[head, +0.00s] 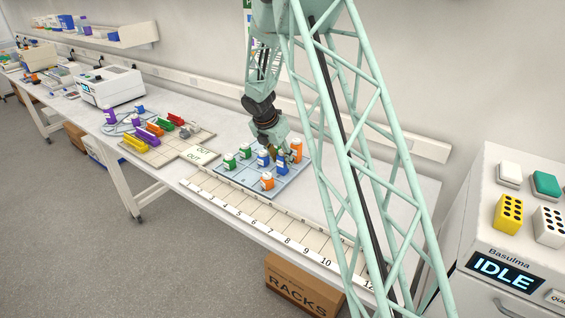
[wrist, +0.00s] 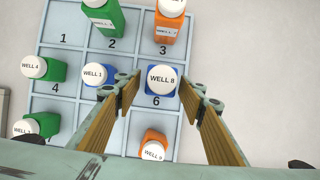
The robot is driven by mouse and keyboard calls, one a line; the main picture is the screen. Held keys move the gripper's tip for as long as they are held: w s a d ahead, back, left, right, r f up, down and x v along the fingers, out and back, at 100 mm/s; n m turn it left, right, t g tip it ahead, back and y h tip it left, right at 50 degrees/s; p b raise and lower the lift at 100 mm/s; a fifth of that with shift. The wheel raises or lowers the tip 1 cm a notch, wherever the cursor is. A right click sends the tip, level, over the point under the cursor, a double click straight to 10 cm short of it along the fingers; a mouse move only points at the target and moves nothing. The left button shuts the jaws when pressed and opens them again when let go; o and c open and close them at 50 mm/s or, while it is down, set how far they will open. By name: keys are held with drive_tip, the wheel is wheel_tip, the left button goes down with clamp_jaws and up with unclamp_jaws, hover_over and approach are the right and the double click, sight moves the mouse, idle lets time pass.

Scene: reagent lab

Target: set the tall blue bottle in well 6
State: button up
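A blue bottle with a white cap reading WELL 8 (wrist: 162,79) stands upright in the cell marked 6 of the blue-grey tray (wrist: 60,110). Its cap looks larger than that of the other blue bottle, capped WELL 1 (wrist: 95,74), in the middle cell. In the head view they are the right blue bottle (head: 281,161) and the left one (head: 263,158). My gripper (wrist: 160,76) points down over cell 6, one finger on each side of the WELL 8 bottle. Narrow gaps show between fingers and bottle, so it looks open. The bottle's base is hidden.
Orange bottles stand in cell 3 (wrist: 169,20) and the cell below 6 (wrist: 153,146). Green bottles stand in cell 2 (wrist: 110,20), cell 4 (wrist: 45,68) and the lower left (wrist: 38,126). Cell 1 is empty. A numbered strip (head: 270,233) runs along the bench front.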

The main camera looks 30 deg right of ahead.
drive_tip(key=v, duration=0.9)
drive_tip(key=shift+r+p, duration=0.4)
drive_tip(key=shift+p, duration=0.05)
drive_tip(key=shift+s+a+r, duration=0.1)
drive_tip(key=shift+a, duration=0.05)
